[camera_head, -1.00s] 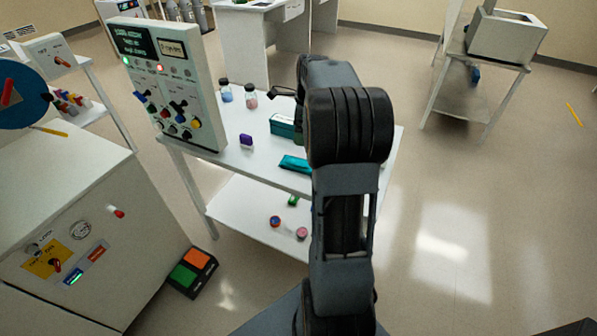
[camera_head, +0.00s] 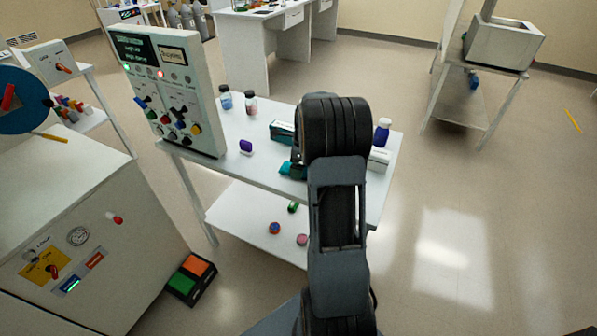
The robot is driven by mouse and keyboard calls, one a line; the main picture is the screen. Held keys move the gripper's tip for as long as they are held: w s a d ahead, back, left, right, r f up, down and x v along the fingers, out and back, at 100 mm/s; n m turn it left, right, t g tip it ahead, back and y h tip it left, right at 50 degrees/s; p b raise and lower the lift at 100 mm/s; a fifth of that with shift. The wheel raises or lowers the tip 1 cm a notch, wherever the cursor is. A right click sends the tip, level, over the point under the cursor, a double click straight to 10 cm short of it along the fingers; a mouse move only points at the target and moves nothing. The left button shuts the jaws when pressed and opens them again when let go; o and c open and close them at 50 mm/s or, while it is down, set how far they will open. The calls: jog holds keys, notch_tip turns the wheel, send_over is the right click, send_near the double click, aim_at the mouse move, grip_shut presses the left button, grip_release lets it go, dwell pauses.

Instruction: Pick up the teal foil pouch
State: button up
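The teal foil pouch (camera_head: 286,169) lies on the white table's top near its front edge. Its right part is hidden behind my arm. A darker teal box (camera_head: 282,131) stands behind it on the same table. My gripper (camera_head: 297,157) is mostly hidden by my arm. Only a dark sliver shows at the arm's left side, right by the pouch. I cannot see its fingers, or whether they touch the pouch.
On the white table (camera_head: 236,170) are a purple item (camera_head: 246,147), two small jars (camera_head: 225,97), a blue bottle (camera_head: 382,131) and a white box (camera_head: 378,160). A control panel (camera_head: 170,95) stands at its left end. Small items lie on the lower shelf.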

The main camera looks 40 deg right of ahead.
jog(key=shift+w+f, duration=0.1)
jog(key=shift+f, duration=1)
jog(key=shift+c, duration=0.2)
jog(key=c, duration=1)
jog(key=shift+c, duration=0.5)
jog(key=shift+r, duration=0.2)
